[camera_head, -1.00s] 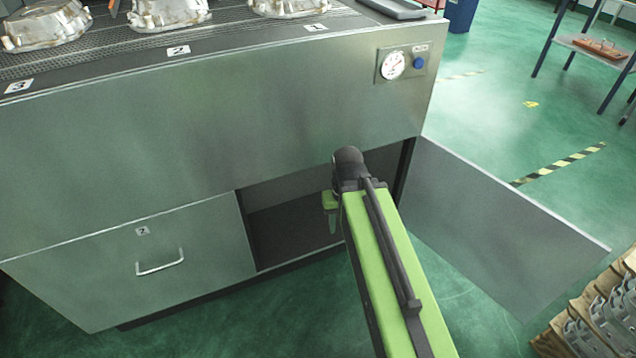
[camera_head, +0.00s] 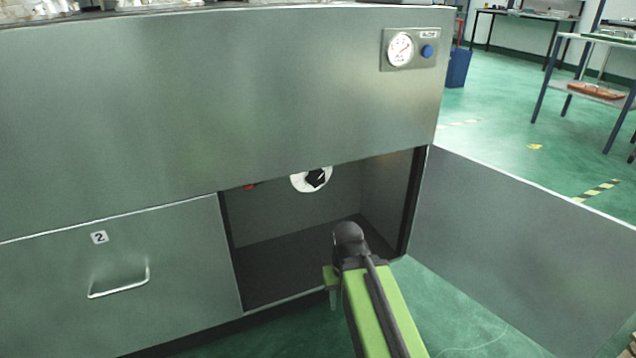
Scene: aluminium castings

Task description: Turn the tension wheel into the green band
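Inside the open compartment of the metal cabinet (camera_head: 200,95), a round white disc (camera_head: 297,182) with a black part (camera_head: 316,178) shows on the back wall. It may be the tension wheel or its dial; the cabinet's front panel cuts off its top. I cannot make out a green band. My gripper (camera_head: 332,292) is in front of the compartment opening, lower than the disc and apart from it. Only a small green piece of it shows beside my arm's dark wrist, so I cannot tell if it is open or shut.
A red part (camera_head: 249,187) shows at the compartment's upper left. The cabinet door (camera_head: 530,230) stands open to the right. A drawer (camera_head: 150,280) with a handle is shut at left. A gauge (camera_head: 400,49) and blue button (camera_head: 427,51) sit above.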

